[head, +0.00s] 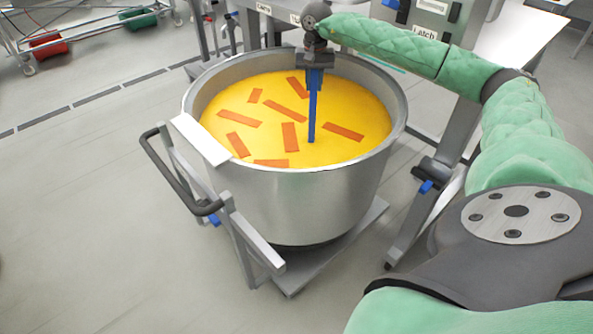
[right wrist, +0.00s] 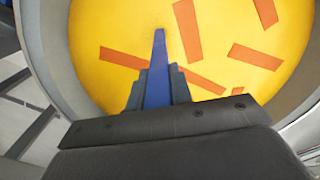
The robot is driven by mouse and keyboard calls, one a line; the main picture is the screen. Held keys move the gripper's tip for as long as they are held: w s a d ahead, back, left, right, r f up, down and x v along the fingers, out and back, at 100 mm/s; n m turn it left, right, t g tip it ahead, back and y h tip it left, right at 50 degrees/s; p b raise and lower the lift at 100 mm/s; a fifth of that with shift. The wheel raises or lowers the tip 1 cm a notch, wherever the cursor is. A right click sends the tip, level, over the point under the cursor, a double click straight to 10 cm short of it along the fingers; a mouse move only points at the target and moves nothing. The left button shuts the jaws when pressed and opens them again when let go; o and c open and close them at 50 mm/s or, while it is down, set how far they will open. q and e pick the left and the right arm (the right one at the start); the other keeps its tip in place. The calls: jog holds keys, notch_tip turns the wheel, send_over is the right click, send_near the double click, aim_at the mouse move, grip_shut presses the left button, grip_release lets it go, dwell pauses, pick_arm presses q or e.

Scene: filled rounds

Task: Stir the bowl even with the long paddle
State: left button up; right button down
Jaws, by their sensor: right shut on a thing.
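A large steel bowl (head: 290,205) stands on a wheeled trolley and is filled with yellow contents (head: 218,103). Several orange-red strips (head: 289,137) lie scattered and unevenly angled on the yellow surface. My right gripper (head: 315,72) is above the far half of the bowl, shut on a blue paddle (head: 312,115). The paddle points down, and its lower end meets the yellow surface right of the middle. In the right wrist view the paddle (right wrist: 158,75) extends from between the fingers over the yellow contents. My left gripper is not in view.
The trolley's handle (head: 178,180) and a white plate (head: 200,139) are at the bowl's left rim. A metal frame with a panel labelled "Latch" (head: 424,33) stands behind right. A red container (head: 46,43) and a green one (head: 137,17) are far left. The left floor is clear.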

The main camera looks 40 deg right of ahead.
jog(key=shift+w+d, duration=0.45)
jog(key=shift+w, duration=0.15)
jog(key=shift+w+a, duration=0.1)
jog(key=shift+w, duration=0.05)
jog(key=w+a+p, duration=0.1)
jog(key=w+a, duration=0.7)
jog(key=s+d+b, duration=0.1)
jog(key=s, duration=0.8)
jog(key=shift+d, duration=0.1)
